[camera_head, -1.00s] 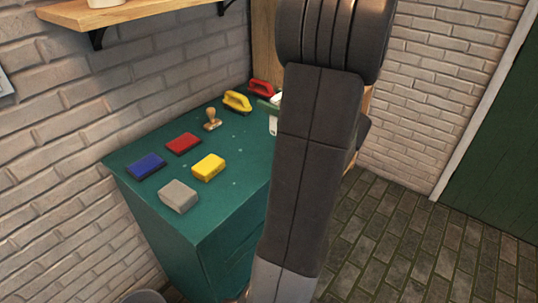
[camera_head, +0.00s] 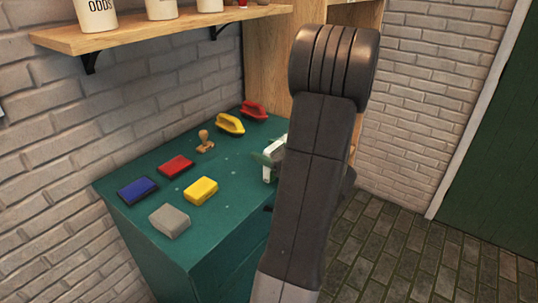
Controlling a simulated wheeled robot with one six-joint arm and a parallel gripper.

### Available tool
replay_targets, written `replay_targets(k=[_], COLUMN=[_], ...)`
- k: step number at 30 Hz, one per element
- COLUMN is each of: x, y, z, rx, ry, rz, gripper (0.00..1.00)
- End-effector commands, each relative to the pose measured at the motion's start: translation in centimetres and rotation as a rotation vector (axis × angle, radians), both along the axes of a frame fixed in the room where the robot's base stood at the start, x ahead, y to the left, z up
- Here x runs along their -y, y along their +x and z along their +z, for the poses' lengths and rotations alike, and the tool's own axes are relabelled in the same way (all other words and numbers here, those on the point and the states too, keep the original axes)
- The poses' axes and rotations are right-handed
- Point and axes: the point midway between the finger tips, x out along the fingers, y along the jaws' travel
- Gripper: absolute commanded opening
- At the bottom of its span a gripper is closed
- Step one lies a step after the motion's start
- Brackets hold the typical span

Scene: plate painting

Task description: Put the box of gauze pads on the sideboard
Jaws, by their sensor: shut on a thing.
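The sideboard is most likely the teal cabinet (camera_head: 225,215), standing against the brick wall. My dark arm rises in front of its right side and hides much of my gripper. A small white and green shape (camera_head: 271,160) shows at the arm's left edge, over the right part of the cabinet top. It appears to be the end of my gripper with the box of gauze pads in it. I cannot make out the box clearly, nor tell whether it touches the top.
On the cabinet top are a grey block (camera_head: 170,220), a yellow block (camera_head: 201,190), a blue pad (camera_head: 138,190), a red pad (camera_head: 176,166), a wooden stamp (camera_head: 205,141), a yellow handled tool (camera_head: 229,123) and a red one (camera_head: 254,110). A shelf (camera_head: 150,30) hangs above. The front right top looks clear.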

Motion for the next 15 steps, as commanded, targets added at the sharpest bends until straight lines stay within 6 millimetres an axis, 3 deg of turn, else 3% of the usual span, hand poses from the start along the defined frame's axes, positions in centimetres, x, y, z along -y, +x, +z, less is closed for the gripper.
replay_targets(k=[15], x=[-0.01], y=[-0.01], z=[-1.24], rx=[0.001], ry=[0.0], rz=[0.0], gripper=[0.4])
